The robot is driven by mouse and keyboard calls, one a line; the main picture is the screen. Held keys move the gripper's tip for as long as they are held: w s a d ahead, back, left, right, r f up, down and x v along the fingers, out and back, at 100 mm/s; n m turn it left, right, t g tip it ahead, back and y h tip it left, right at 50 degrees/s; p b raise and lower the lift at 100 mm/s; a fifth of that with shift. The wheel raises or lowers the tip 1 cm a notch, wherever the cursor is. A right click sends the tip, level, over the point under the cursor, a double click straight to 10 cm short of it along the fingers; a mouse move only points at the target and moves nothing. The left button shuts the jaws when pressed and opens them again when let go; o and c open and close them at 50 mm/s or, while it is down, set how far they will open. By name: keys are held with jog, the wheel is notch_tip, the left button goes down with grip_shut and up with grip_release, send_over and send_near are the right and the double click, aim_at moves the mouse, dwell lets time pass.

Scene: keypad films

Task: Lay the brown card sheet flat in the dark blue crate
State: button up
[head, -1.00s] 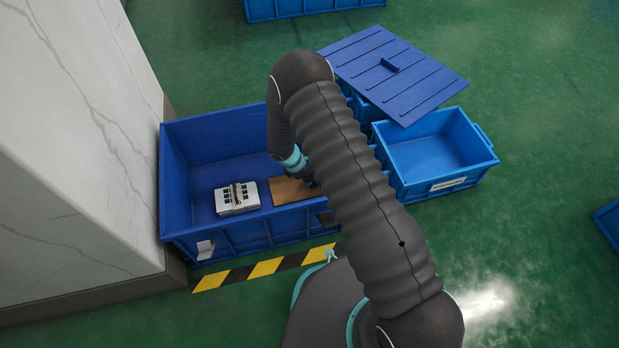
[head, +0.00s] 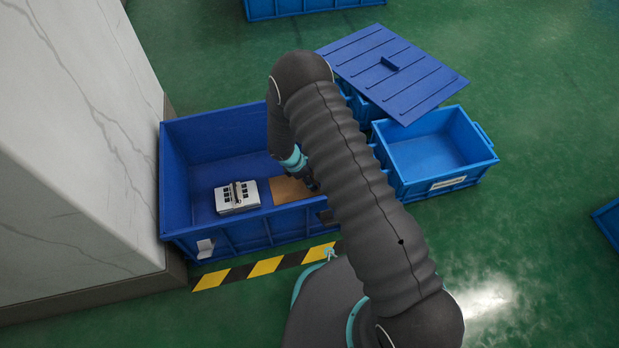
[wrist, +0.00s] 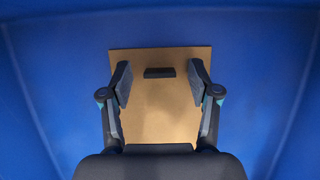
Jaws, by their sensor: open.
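The brown card sheet (head: 290,191) lies inside the dark blue crate (head: 200,140), to the right of a white keypad stack. In the wrist view the sheet (wrist: 160,63) looks flat on the blue crate floor (wrist: 60,80), with a small dark grip block (wrist: 159,72) on it. My gripper (wrist: 159,80) is open above the sheet, one finger on each side of the block and apart from it. In the head view my arm hides the gripper's fingertips and the sheet's right part.
The white keypad stack (head: 237,197) sits in the crate left of the sheet. A lighter blue bin (head: 430,150) stands right of the crate, with a blue lid (head: 392,72) lying behind it. A marble-patterned pillar (head: 80,150) stands close on the left.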

aim_at(297, 186)
jog(key=v, duration=1.2)
dwell(0.3)
